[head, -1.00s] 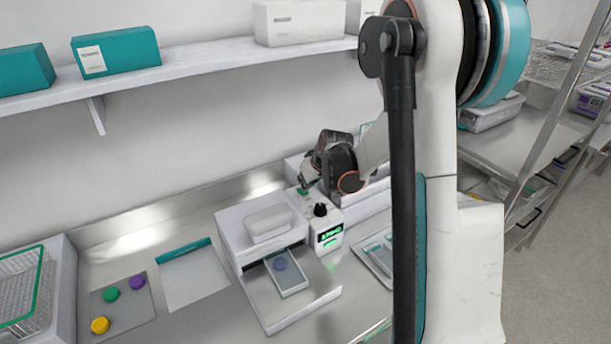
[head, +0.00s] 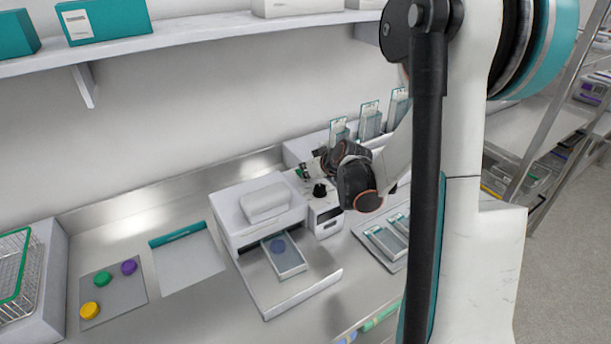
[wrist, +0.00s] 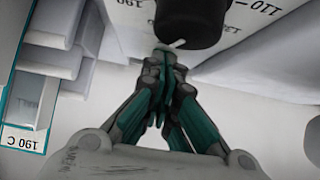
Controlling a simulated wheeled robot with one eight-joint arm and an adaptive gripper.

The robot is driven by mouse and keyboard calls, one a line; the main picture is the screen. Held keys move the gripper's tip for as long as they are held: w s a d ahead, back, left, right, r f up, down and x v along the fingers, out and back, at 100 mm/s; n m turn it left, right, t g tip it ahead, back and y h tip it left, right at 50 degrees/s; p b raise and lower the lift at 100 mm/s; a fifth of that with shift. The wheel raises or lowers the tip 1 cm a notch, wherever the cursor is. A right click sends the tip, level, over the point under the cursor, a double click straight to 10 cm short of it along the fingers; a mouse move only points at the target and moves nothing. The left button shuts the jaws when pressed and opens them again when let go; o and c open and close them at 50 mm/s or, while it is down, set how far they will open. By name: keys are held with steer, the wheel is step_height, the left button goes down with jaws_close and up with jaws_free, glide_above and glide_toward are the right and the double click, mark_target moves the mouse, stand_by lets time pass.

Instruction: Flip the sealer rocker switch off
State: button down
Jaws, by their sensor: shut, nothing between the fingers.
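The sealer (head: 235,222) is a white machine on the steel bench in the head view, with a control box (head: 328,229) at its right. The box has a black knob (head: 320,190) on top, and its front display is unlit. In the wrist view the knob (wrist: 188,22) is at the top, with a white pointer and a printed 110 scale mark beside it. My gripper (wrist: 165,58) is shut and empty, its teal fingertips appearing close to the knob; contact cannot be told. In the head view my gripper (head: 304,172) is small, behind the knob. I cannot make out the rocker switch.
A pouch with a purple disc (head: 285,262) lies in front of the sealer. A tray of pouches (head: 384,240) is right of the control box. Upright pouches (head: 370,122) stand behind my arm. A wire basket (head: 15,275) and coloured discs (head: 103,279) are at left. A shelf (head: 190,35) runs above.

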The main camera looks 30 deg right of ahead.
steer(key=shift+w+r, duration=0.1)
steer(key=shift+w, duration=0.05)
steer(key=shift+w+r, duration=0.4)
stand_by(0.4)
steer(key=shift+r+p, duration=0.1)
steer(key=shift+p, duration=0.2)
